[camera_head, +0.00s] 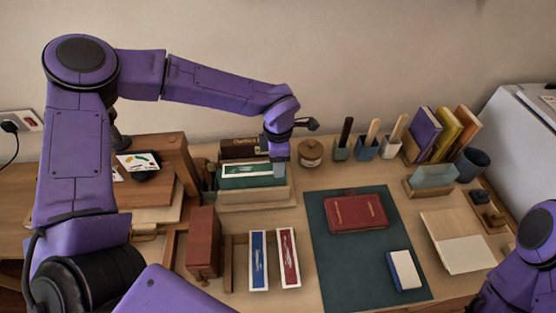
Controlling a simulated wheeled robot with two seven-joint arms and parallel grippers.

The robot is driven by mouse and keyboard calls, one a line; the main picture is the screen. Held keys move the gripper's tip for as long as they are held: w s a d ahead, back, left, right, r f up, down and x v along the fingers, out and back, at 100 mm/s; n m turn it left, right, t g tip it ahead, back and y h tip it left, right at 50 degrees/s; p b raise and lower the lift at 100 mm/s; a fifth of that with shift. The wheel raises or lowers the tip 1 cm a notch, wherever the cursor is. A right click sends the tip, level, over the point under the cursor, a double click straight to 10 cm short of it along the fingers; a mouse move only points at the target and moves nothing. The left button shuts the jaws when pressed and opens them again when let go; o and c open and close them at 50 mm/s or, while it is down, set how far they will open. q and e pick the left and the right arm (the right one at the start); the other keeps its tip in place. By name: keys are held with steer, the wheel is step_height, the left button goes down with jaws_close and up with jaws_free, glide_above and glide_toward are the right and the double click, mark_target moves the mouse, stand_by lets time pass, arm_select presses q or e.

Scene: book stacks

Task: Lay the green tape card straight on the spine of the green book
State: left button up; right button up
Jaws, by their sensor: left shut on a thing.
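The green tape card (246,170) has a pale edge and a white drawing. It is level, its long side running left to right, at the wooden holder (256,198) left of centre. My left gripper (279,174) points down at the card's right end and is shut on it. The fingertips are small and partly hidden. The green book cannot be told apart clearly; the card and holder may hide it. I cannot tell whether the card touches anything beneath it. My right arm shows at the lower right, but its gripper is out of view.
A blue card (258,262) and a red card (289,258) lie in front of the holder. A red book (356,214) and a small white-and-blue block (404,270) lie on the dark green mat (340,268). A round jar (310,154) stands close right of my left gripper.

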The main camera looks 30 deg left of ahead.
arm_select(q)
steer(key=shift+f, duration=0.35)
stand_by(0.4)
steer(key=o, duration=1.1)
step_height(320, 180, up, 7)
steer(key=p, duration=0.7)
steer(key=shift+r, duration=0.1)
